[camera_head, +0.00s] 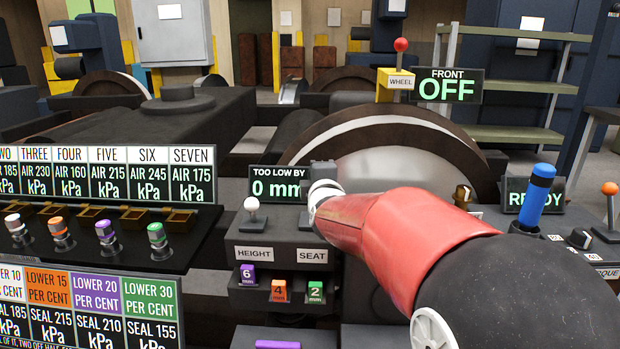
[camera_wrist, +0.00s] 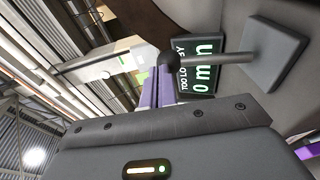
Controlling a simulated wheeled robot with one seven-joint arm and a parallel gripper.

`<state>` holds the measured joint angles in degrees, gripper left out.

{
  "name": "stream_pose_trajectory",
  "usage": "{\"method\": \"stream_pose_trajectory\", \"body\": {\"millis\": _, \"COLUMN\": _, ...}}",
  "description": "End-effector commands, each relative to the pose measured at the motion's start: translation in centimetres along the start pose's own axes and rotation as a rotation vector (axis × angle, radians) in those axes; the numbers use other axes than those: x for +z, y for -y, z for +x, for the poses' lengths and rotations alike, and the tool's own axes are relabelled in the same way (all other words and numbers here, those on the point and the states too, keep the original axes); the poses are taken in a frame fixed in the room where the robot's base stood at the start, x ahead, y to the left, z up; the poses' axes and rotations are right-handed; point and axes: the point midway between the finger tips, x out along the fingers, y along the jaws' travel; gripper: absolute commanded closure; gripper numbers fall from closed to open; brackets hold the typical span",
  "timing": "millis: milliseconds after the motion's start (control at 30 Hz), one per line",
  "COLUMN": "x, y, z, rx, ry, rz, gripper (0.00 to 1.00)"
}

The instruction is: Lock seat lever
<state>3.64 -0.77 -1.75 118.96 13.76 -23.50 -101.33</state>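The SEAT label (camera_head: 313,257) is on the grey console in the head view. Above it, my arm and gripper (camera_head: 322,174) cover most of the seat lever. In the wrist view a lever (camera_wrist: 215,58) with a dark ball knob and a thin rod runs to a square grey base; it appears to be the seat lever. My gripper's grey body fills the bottom of that view, and the knob is beyond its edge. I cannot tell whether they touch. The finger gap is hidden, so open or shut does not show.
The white-knobbed HEIGHT lever (camera_head: 251,204) stands close left of my gripper. The display (camera_head: 277,186) reads TOO LOW BY 0 mm. Numbered coloured blocks (camera_head: 278,291) sit below. A blue-handled lever (camera_head: 536,198) is right of my arm. The wheel (camera_head: 390,140) is behind; its FRONT sign reads OFF.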

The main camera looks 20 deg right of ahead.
Motion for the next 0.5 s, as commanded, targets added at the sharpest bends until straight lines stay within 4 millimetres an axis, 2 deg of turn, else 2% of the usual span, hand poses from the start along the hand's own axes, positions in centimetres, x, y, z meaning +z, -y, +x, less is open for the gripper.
{"method": "stream_pose_trajectory", "body": {"millis": 200, "x": 0.3, "y": -0.2, "z": 1.7, "rx": 0.001, "ry": 0.000, "rz": 0.000, "gripper": 1.00}}
{"method": "stream_pose_trajectory", "body": {"millis": 500, "x": 0.5, "y": -0.3, "z": 2.8, "rx": 0.002, "ry": 0.000, "rz": 0.000, "gripper": 1.00}}
